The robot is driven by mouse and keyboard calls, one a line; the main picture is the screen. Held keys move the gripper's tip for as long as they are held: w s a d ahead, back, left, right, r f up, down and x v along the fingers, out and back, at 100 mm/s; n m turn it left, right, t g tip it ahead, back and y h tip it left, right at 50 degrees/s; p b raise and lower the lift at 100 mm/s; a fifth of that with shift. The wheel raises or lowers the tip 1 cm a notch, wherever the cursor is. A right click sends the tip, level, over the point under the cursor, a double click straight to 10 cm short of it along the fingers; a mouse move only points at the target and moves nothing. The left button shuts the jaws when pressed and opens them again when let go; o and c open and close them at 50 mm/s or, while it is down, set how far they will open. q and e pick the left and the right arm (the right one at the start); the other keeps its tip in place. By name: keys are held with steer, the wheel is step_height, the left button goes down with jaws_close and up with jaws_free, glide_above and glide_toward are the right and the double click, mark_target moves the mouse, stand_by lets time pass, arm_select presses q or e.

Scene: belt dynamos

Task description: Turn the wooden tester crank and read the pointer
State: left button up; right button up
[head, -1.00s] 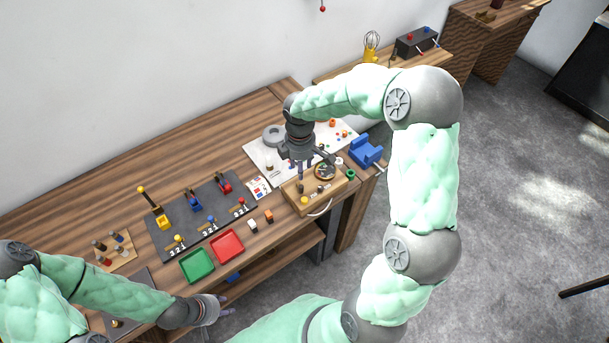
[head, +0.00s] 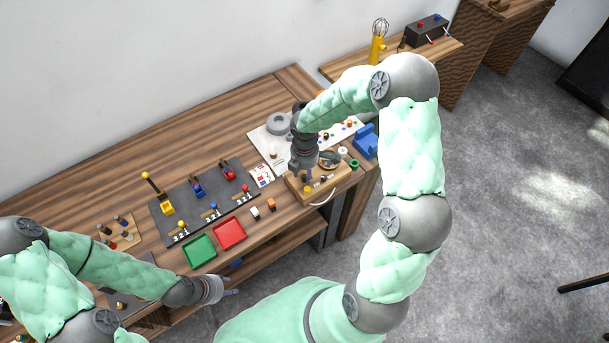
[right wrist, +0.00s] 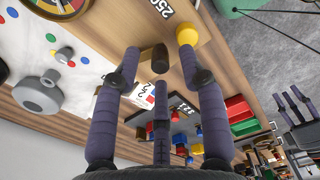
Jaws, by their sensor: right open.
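The wooden tester (head: 340,180) stands near the right end of the bench, with a round dial (head: 329,160) on top and a yellow knob (head: 307,189) near its front. The dial is partly hidden and I cannot read its pointer. My right gripper (head: 308,180) points down over the tester. In the right wrist view its fingers are apart around a dark brown knob (right wrist: 160,58), which looks like the crank handle; contact is not visible. The yellow knob (right wrist: 187,35) is just outside the fingers. My left gripper (head: 228,302) is open and empty at the bench's front edge.
A green tray (head: 200,252) and a red tray (head: 229,233) lie left of the tester, with a dark lever board (head: 240,178) behind them. A white sheet with a grey round piece (head: 278,124) lies behind the tester. A blue holder (head: 366,142) stands to its right.

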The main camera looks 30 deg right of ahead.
steer(key=shift+f, duration=1.05)
jaws_close()
steer(key=shift+m+b, duration=0.35)
steer(key=shift+m, duration=0.05)
